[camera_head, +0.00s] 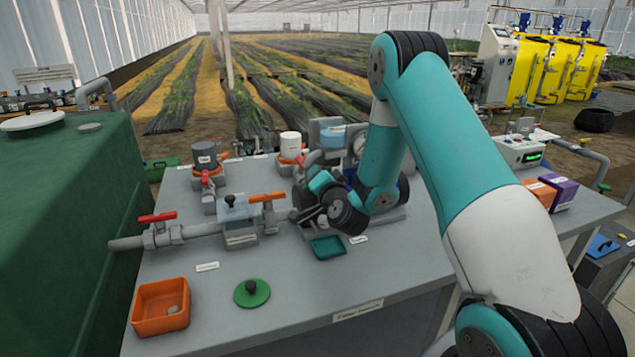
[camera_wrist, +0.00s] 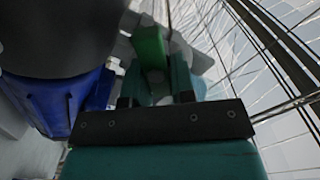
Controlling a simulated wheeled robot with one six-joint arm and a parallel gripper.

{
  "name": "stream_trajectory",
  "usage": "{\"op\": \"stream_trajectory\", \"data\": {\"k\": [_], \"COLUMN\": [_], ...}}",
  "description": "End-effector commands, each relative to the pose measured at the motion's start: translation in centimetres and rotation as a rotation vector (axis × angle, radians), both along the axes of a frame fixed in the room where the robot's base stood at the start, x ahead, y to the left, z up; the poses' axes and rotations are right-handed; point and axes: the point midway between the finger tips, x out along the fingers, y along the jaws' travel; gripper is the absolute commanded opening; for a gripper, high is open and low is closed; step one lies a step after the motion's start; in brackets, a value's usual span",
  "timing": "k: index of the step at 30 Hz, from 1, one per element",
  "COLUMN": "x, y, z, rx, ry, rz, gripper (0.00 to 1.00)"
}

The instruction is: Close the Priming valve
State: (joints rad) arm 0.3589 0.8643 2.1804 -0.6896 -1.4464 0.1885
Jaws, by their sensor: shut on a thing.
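My gripper (camera_head: 312,203) is at the pipework in the middle of the bench, right of the orange-handled valve (camera_head: 267,198). The head view hides this piece behind my gripper and arm. Red-handled valves stand on the left pipe (camera_head: 157,217) and at the back left (camera_head: 206,178). The labels are too small to read, so I cannot tell by name which valve is the Priming valve.
An orange bin (camera_head: 160,307) and a green lid (camera_head: 252,293) are at the bench's front left. A teal tray (camera_head: 327,247) lies below my gripper. A large green tank (camera_head: 65,215) borders the left side. The front middle of the bench is clear.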

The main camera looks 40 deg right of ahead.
Motion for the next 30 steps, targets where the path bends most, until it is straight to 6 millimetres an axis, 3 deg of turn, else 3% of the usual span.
{"op": "stream_trajectory", "data": {"k": [18, 30], "x": [-0.19, -0.20], "y": [-0.45, -0.47], "z": [-0.98, -1.18], "rx": [0.517, 0.679], "ry": [-0.148, -0.193], "rz": [-0.003, -0.004], "gripper": [0.00, 0.00]}}
